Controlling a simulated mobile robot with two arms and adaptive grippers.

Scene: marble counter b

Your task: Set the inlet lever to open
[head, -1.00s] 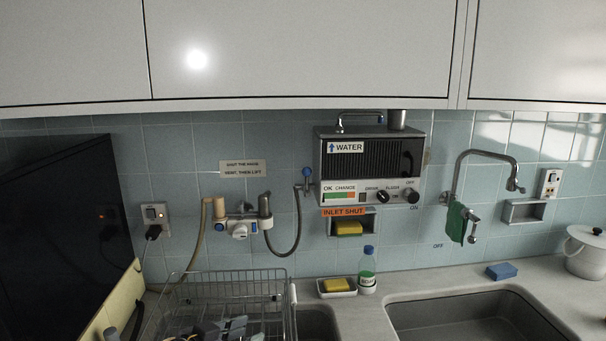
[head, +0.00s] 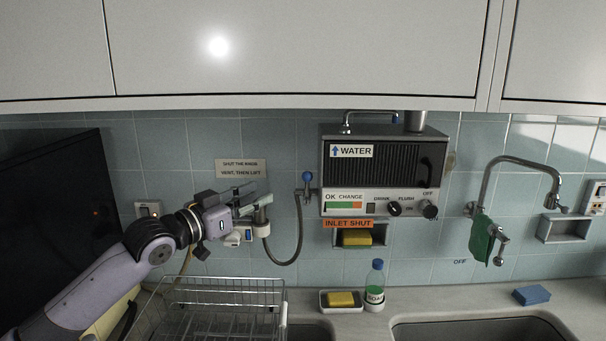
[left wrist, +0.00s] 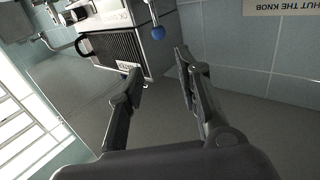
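The inlet lever with a round blue knob (head: 307,177) sits on a small wall valve left of the water unit (head: 386,168). Its hose hangs below the valve. The blue knob also shows in the left wrist view (left wrist: 157,32), beyond the fingertips. An orange "INLET SHUT" label (head: 347,224) is under the unit. My left gripper (head: 267,193) is left of the lever, apart from it, with fingers pointing right. In the left wrist view its fingers (left wrist: 158,68) are spread and empty. My right gripper is in neither view.
A sign (head: 241,168) is on the tiles above my left gripper. A wire dish rack (head: 222,292) stands below it. A soap bottle (head: 375,285) and a sponge dish (head: 341,307) are on the counter. A dark screen (head: 50,235) stands at the left.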

